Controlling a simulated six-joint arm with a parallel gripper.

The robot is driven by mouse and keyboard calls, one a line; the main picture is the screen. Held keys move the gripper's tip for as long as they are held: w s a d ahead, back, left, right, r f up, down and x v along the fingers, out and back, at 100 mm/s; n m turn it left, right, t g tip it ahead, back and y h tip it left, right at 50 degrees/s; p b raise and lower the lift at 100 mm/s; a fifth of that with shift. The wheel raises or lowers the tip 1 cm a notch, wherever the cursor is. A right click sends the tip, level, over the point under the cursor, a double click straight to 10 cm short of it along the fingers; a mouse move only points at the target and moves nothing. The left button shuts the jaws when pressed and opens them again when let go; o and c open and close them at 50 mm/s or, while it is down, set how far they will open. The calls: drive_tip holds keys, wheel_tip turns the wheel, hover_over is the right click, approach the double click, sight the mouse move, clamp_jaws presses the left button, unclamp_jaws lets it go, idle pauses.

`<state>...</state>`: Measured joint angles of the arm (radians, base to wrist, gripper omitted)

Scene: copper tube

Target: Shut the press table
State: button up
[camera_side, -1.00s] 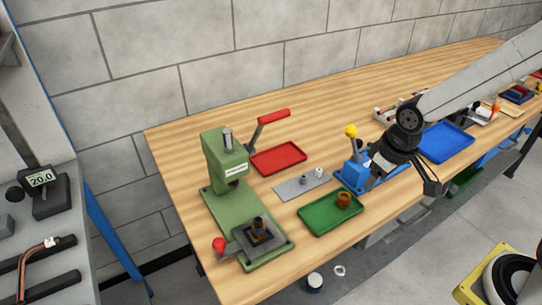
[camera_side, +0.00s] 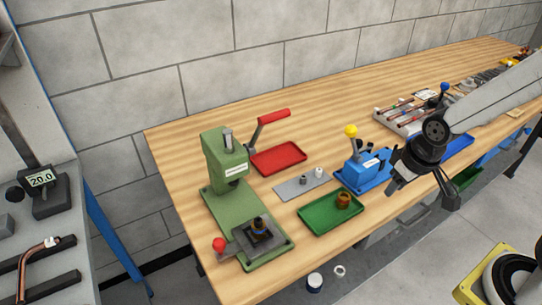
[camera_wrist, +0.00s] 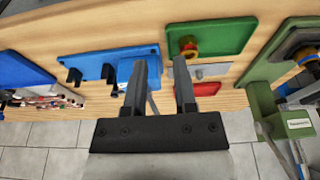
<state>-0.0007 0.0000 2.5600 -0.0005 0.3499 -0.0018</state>
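The green press (camera_side: 226,160) stands at the left of the bench in the side view. Its grey press table (camera_side: 270,246) sits out at the front of the green base, clear of the press head, with a small dark and brass piece (camera_side: 259,226) on it. A red knob (camera_side: 219,244) is on a lever at the table's left. In the wrist view the press (camera_wrist: 264,112) is at the right edge, partly cut off. My gripper (camera_side: 422,192) is open and empty, well to the right of the press. Its two spread fingers show in the wrist view (camera_wrist: 167,65).
The green tray (camera_side: 320,221) with a brass part, the grey plate (camera_side: 290,189) and the blue fixture with a yellow-knobbed lever (camera_side: 352,146) lie between my gripper and the press. A red tray (camera_side: 278,160) is behind. A blue tray (camera_side: 458,146) is partly hidden by my arm.

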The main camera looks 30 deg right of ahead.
drive_tip(key=shift+a, duration=0.15)
clamp_jaws()
drive_tip(key=a+r+m+t, duration=0.1)
drive_tip(key=a+m, duration=2.6)
drive_tip(key=m, duration=0.9)
drive_tip(key=shift+s+r+t, duration=0.2)
drive_tip(key=shift+s+t, duration=0.2)
drive_tip(key=shift+s, duration=0.05)
